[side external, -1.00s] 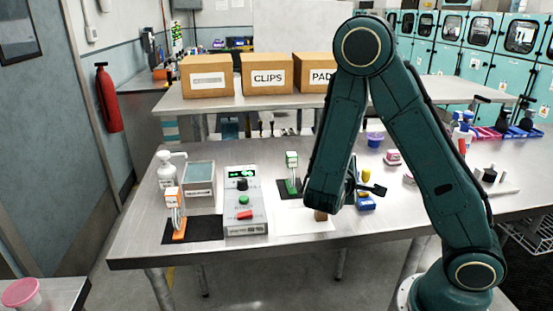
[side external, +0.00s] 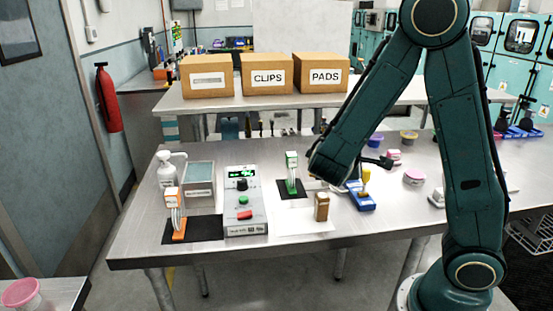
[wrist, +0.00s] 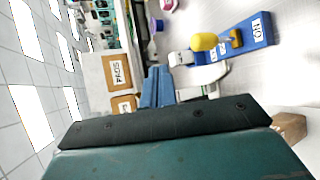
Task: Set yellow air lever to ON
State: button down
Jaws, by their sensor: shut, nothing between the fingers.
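The yellow air lever (side external: 366,176) sits on a blue base (side external: 361,202) right of centre on the steel table, standing roughly upright in the side view. In the wrist view, its rounded yellow knob (wrist: 204,41) shows away from the ON label (wrist: 258,25) at the right end of the blue base (wrist: 262,37). My gripper's blue fingers (wrist: 158,72) are together and empty, left of and apart from the knob in that view. In the side view my arm's end hangs just left of the lever and mostly hides the fingers.
A brown block-like item (side external: 321,207) stands on a white sheet (side external: 290,222) left of the lever. Tubs, one pink-lidded (side external: 413,177), stand to the right.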

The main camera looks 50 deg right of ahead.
dwell(0.3)
jog(key=m+g+y, duration=0.6)
jog(key=y, duration=0.7)
send_near(366, 177)
jog(key=w+d, duration=0.2)
jog(key=w, duration=0.1)
jog(key=shift+w+d+r+t+y, duration=0.1)
jog(key=shift+d+r+t+y, duration=0.15)
jog(key=shift+r+y, duration=0.3)
jog(key=shift+w+d+r+t+y, duration=0.15)
jog(key=shift+d+r+y, duration=0.2)
jog(key=shift+r, duration=0.4)
jog(key=shift+s+f, duration=0.2)
jog(key=shift+f, duration=0.05)
jog(key=shift+x, duration=4.75)
